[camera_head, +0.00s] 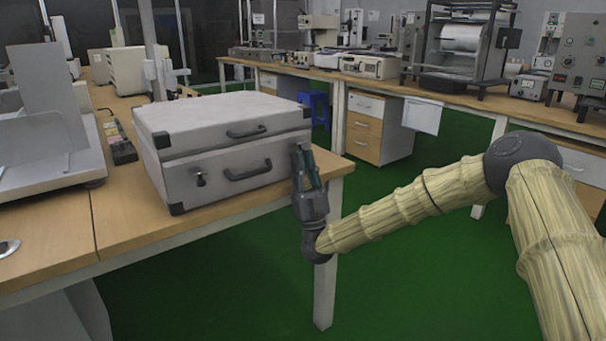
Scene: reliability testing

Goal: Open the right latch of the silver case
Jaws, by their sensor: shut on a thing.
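The silver case (235,155) sits closed on the wooden table, with black corners and two dark handles on its front. Its left latch (201,178) shows on the front face, left of the lower handle. My gripper (301,150) points up at the right end of the case's front, close against it. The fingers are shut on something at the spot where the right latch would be. The right latch itself is hidden behind the fingers, and I cannot see whether it has turned.
The wooden table (115,235) ends just right of the case, with a white leg (327,262) below my gripper. A white device (45,150) and a dark strip with buttons (118,141) stand left of the case. Open green floor (400,270) lies to the right.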

